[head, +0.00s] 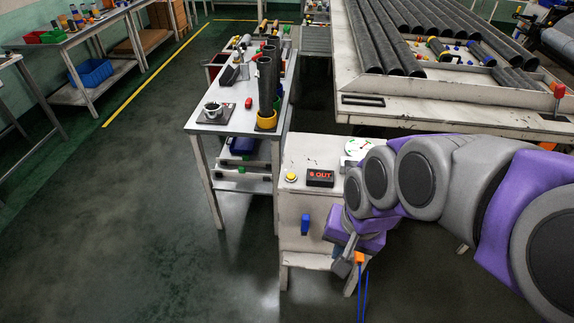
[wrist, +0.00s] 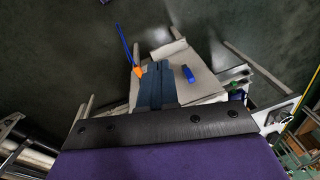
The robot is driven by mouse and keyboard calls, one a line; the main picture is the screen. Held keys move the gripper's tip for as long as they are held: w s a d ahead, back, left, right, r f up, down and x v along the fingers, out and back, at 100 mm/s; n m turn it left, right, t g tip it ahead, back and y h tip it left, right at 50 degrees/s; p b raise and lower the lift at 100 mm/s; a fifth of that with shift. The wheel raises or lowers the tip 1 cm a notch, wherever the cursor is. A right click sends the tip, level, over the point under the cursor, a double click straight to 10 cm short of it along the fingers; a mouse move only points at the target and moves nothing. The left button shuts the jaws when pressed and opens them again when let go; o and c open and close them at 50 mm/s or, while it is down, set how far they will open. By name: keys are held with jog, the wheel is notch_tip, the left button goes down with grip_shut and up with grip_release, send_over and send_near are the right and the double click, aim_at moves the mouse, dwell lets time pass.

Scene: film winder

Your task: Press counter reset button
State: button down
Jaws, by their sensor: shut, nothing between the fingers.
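A small white cabinet (head: 300,152) carries a dark display box (head: 320,178) with red lettering on its top. A round yellow button (head: 291,177) sits on the same top, left of the display; I cannot tell whether it is the counter reset button. A blue part (head: 305,223) is on the cabinet's front face and also shows in the wrist view (wrist: 188,75). My gripper (head: 343,267) is low in front of the cabinet, below and right of the button. Its fingers show dark blue in the wrist view (wrist: 155,85), shut and empty. The yellow button is not visible there.
An orange piece with blue cables (head: 360,258) is beside my gripper. A narrow table (head: 245,125) with tubes stands behind the cabinet to the left. A large white machine (head: 440,105) with dark rollers is at the back right. Floor at left is clear.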

jog(key=w+a+r+m+t+y+p, duration=0.1)
jog(key=w+a+m, duration=0.15)
jog(key=w, duration=0.45)
jog(key=w+a+r+m+t+y+p, duration=0.1)
jog(key=w+a+m+y, duration=0.15)
jog(key=w, duration=0.55)
jog(key=m+t+y, duration=0.1)
jog(key=m+t, duration=0.3)
jog(key=m, duration=0.8)
send_over(294, 177)
notch_tip(294, 177, down, 14)
jog(key=shift+f+b, duration=0.1)
jog(key=shift+b, duration=0.35)
jog(key=shift+a+f+n, duration=0.3)
jog(key=shift+a+f, duration=0.25)
jog(key=shift+d+r, duration=0.1)
jog(key=shift+d, duration=0.45)
